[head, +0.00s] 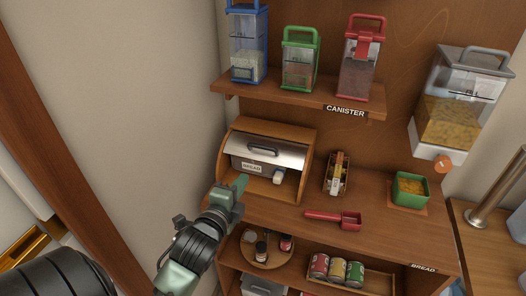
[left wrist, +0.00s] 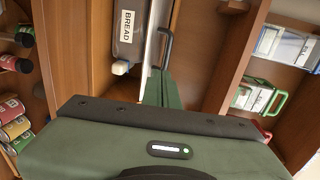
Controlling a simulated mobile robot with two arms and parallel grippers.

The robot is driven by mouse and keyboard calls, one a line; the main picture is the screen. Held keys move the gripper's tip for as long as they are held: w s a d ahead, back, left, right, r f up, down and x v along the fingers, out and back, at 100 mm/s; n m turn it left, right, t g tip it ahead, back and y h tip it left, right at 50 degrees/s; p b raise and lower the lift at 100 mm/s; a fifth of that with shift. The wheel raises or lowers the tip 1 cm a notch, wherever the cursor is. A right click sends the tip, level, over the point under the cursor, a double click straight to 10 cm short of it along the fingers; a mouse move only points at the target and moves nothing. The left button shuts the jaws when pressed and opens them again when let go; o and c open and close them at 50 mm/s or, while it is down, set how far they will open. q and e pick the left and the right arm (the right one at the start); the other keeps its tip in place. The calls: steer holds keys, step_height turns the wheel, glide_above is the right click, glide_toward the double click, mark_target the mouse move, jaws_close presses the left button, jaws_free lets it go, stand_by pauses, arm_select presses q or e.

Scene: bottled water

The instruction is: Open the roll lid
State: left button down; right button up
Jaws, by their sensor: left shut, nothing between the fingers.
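The wooden bread box (head: 307,160) stands on the counter. Its silver roll lid (head: 283,150) with a dark handle (head: 262,150) is partly raised, and the lower front is open. A BREAD label (head: 251,168) and a small white item (head: 278,177) show beneath the lid. In the left wrist view the lid (left wrist: 151,45) is seen nearly edge-on, with its handle (left wrist: 167,48) beside it. My left gripper (head: 241,181) is shut and empty, in front of the box's lower left opening, below the handle. Its green fingers also show in the left wrist view (left wrist: 157,86). My right gripper is not in view.
A shelf (head: 226,87) with several canisters hangs above. A narrow rack (head: 337,175), red scoop (head: 335,217) and green bin (head: 409,188) stand to the right. Jars on a round tray (head: 250,256) and cans (head: 337,270) sit on the lower shelf. A wall is close on the left.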

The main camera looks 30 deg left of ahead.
mark_target(263, 147)
arm_select(q)
steer(key=r+p+x, duration=0.1)
steer(key=p+x, duration=0.2)
steer(key=x, duration=1)
steer(key=shift+w+p, duration=0.3)
steer(key=shift+w, duration=0.05)
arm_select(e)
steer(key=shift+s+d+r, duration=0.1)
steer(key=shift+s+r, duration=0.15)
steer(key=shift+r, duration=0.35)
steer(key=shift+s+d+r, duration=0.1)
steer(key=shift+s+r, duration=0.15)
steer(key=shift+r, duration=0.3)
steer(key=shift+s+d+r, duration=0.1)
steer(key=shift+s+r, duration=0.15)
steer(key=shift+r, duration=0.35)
arm_select(q)
steer(key=shift+a+r, duration=0.1)
steer(key=shift+a, duration=0.05)
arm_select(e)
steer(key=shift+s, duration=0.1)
